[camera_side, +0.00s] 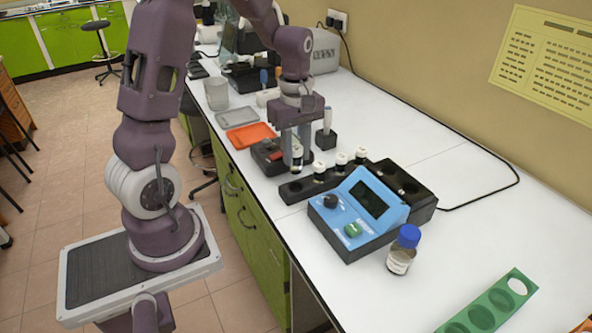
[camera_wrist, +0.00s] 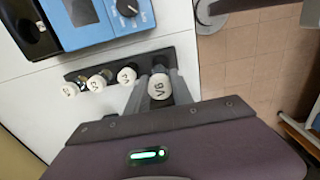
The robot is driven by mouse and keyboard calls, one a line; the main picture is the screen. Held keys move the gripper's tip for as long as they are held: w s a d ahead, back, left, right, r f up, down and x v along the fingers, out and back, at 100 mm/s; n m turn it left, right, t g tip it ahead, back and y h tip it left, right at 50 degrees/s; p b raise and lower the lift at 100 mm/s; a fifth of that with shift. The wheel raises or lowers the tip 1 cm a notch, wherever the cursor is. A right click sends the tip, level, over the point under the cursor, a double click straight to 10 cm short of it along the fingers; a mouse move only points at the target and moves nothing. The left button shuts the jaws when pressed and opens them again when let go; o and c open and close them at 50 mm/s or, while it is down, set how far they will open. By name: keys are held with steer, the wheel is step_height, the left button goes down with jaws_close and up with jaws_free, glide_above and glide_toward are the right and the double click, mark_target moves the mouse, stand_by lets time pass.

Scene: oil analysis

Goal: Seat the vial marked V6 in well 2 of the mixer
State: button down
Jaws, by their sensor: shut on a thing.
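The vial marked V6 (camera_wrist: 160,87) has a white cap with its mark readable in the wrist view. My gripper (camera_wrist: 158,80) is shut on it, with a finger on either side. In the side view the vial (camera_side: 297,158) hangs upright in my gripper (camera_side: 296,149) near the left end of the vial rack; its cap looks larger than the others from the wrist, so it seems raised. The mixer (camera_side: 357,211) is blue with a black well block (camera_side: 424,198) behind it. The block also shows in the wrist view (camera_wrist: 27,35). I cannot read the well numbers.
The black rack (camera_side: 294,191) holds three other white-capped vials (camera_side: 341,159) beside the mixer. A blue-capped bottle (camera_side: 402,250) stands in front of the mixer, and a green holder (camera_side: 486,314) lies nearer. An orange tray (camera_side: 250,136) lies behind my gripper.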

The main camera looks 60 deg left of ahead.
mark_target(299, 147)
steer(key=r, duration=0.3)
steer(key=shift+w, duration=0.35)
steer(key=w+d+r+m, duration=0.25)
steer(key=w+d, duration=0.35)
steer(key=w, duration=0.3)
steer(key=w+d+r+m, duration=0.2)
steer(key=w+d+m, duration=0.2)
steer(key=w+d, duration=0.3)
steer(key=shift+n, duration=0.25)
steer(key=shift+w+a+f, duration=0.2)
steer(key=shift+a+f, duration=0.05)
steer(key=shift+f, duration=0.6)
steer(key=shift+w+a+f, duration=0.25)
steer(key=shift+f, duration=0.55)
steer(key=shift+w+a+f, duration=0.2)
steer(key=shift+a+f, duration=0.05)
steer(key=shift+f, duration=0.6)
steer(key=shift+f, duration=0.25)
steer(key=shift+f, duration=0.45)
steer(key=shift+f, duration=0.15)
steer(key=shift+f, duration=0.4)
